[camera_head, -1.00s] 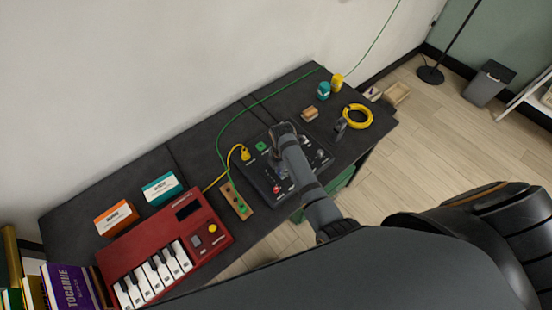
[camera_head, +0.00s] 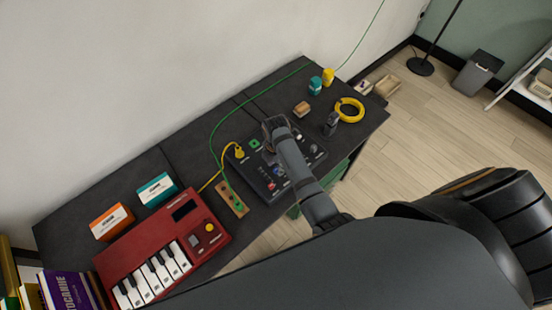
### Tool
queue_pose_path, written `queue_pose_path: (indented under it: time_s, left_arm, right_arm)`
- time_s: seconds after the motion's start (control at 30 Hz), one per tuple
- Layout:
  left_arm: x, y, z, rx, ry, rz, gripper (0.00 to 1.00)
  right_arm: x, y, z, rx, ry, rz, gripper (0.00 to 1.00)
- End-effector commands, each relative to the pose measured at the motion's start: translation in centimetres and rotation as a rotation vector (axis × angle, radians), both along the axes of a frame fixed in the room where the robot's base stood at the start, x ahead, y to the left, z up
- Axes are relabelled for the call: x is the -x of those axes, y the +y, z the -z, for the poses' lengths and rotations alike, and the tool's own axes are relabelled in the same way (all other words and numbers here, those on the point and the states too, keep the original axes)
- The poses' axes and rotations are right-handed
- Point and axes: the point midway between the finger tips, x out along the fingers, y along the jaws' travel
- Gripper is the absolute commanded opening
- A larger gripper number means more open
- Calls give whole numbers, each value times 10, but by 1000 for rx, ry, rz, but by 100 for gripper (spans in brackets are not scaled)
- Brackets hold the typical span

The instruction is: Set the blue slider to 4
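A black control panel (camera_head: 262,181) with several small knobs and buttons lies on the dark table. A small blue part (camera_head: 279,172) shows on the panel just left of my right arm; it may be the blue slider, but its setting and any scale are too small to read. My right gripper (camera_head: 272,150) is over the back middle part of the panel, at the far end of my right arm. Its fingertips are mostly hidden, and I cannot tell whether they touch the panel or are open or shut. My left gripper is out of view.
A red keyboard (camera_head: 205,238) and a wooden strip (camera_head: 231,198) with a green cable lie left of the panel. A yellow plug (camera_head: 239,152) stands at the panel's left back. A dark upright object (camera_head: 331,124) and a yellow coil (camera_head: 359,116) are to its right.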

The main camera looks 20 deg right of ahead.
Motion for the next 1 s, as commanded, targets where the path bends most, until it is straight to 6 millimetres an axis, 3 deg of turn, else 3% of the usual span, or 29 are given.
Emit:
queue_pose_path:
  time_s: [0.2, 0.4, 0.57, 1.0]
  left_arm:
    - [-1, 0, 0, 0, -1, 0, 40]
    - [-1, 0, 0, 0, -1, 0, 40]
    - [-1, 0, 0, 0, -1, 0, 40]
    - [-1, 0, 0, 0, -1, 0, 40]
  right_arm:
    - [-1, 0, -55, -1, -5, 0, 40]
    - [0, 0, -90, 1, -1, 1, 40]
    - [0, 0, -100, 0, 1, 0, 40]
    - [0, 0, -100, 0, 1, 0, 40]
